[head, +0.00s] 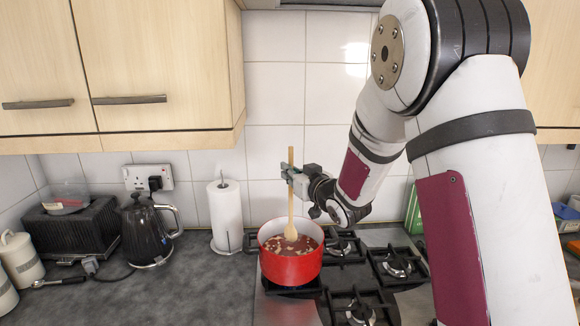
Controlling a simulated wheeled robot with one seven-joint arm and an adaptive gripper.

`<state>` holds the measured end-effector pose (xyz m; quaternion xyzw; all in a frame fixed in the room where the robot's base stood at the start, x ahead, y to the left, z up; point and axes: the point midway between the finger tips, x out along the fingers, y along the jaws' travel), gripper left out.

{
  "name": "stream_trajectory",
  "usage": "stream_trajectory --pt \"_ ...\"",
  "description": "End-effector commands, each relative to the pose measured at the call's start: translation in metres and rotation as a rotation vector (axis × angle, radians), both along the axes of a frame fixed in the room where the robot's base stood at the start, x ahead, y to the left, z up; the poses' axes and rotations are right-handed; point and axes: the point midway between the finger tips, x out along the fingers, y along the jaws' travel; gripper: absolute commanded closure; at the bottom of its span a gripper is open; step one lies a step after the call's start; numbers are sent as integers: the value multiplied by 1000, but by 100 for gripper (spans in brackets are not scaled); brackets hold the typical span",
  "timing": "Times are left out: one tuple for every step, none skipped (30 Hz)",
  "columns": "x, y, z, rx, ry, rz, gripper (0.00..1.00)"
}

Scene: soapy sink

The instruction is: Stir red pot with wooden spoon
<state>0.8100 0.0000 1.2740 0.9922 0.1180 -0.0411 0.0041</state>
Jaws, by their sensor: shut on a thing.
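My gripper (289,175) is above the pot and comes in from the right. It is shut on the upper part of the wooden spoon (290,208). The spoon hangs nearly upright with its bowl end down inside the pot, at or in the liquid. How deep the tip sits is hard to tell.
The black hob grates (392,266) lie right of the pot. A paper towel roll (226,217), a black kettle (147,231) and a black toaster (72,228) stand to the left. Wall cabinets (160,60) hang above. The dark worktop (190,285) in front is clear.

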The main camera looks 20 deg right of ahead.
Motion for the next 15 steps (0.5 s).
stream_trajectory --pt "1 0 -5 0 1 0 100" --pt "1 0 -7 0 1 0 100" --pt "1 0 -11 0 1 0 100" --pt "1 0 -13 0 2 0 100" --pt "1 0 -15 0 2 0 100" --pt "1 0 -18 0 2 0 100" --pt "1 0 -20 0 1 0 100" --pt "1 0 -22 0 1 0 100" --pt "1 0 -25 0 1 0 100" --pt "1 0 -27 0 1 0 100" --pt "1 0 -29 0 1 0 100" --pt "1 0 -32 0 1 0 100" --pt "1 0 -34 0 1 1 100" --pt "1 0 -36 0 1 1 100" --pt "1 0 -40 0 1 0 100"
